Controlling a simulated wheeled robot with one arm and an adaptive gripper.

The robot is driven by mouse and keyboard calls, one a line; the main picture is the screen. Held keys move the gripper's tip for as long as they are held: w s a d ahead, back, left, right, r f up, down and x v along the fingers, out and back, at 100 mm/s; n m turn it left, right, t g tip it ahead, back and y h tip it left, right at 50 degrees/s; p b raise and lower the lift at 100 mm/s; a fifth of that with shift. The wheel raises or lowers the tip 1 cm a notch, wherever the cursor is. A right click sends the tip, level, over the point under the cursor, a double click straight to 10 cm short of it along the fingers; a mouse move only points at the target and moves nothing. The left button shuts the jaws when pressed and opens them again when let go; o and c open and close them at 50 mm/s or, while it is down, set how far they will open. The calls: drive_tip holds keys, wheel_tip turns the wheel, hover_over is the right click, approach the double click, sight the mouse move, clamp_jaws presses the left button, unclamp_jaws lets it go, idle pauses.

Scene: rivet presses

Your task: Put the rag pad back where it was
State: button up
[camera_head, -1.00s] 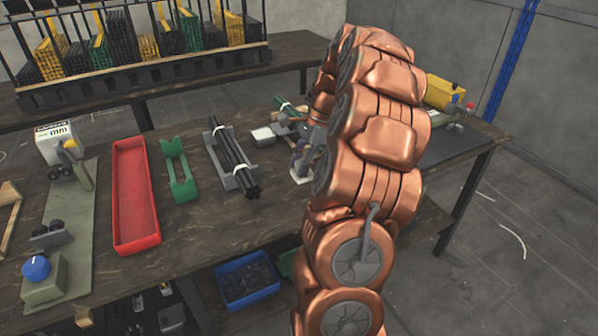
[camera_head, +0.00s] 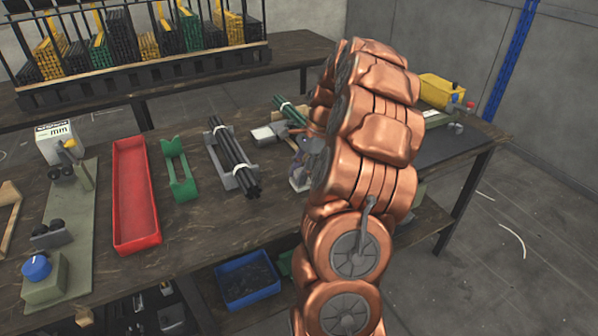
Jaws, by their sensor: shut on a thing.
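My copper-coloured arm rises through the middle right of the view and bends over the workbench. Its end is behind its own links, so I cannot see my gripper's fingers. I cannot make out the rag pad; the arm may hide it. A small pale block (camera_head: 262,133) lies on the bench left of the arm, but I cannot tell what it is.
On the workbench (camera_head: 205,235) stand a red tray (camera_head: 135,195), a green cradle (camera_head: 179,170), black rods in a grey holder (camera_head: 232,160), a green bundle (camera_head: 290,112) and a yellow device (camera_head: 440,92). A blue bin (camera_head: 247,280) sits below. The front bench strip is clear.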

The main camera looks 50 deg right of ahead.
drive_tip(key=o, duration=1.1)
drive_tip(key=shift+v, duration=6.1)
drive_tip(key=shift+a, duration=0.2)
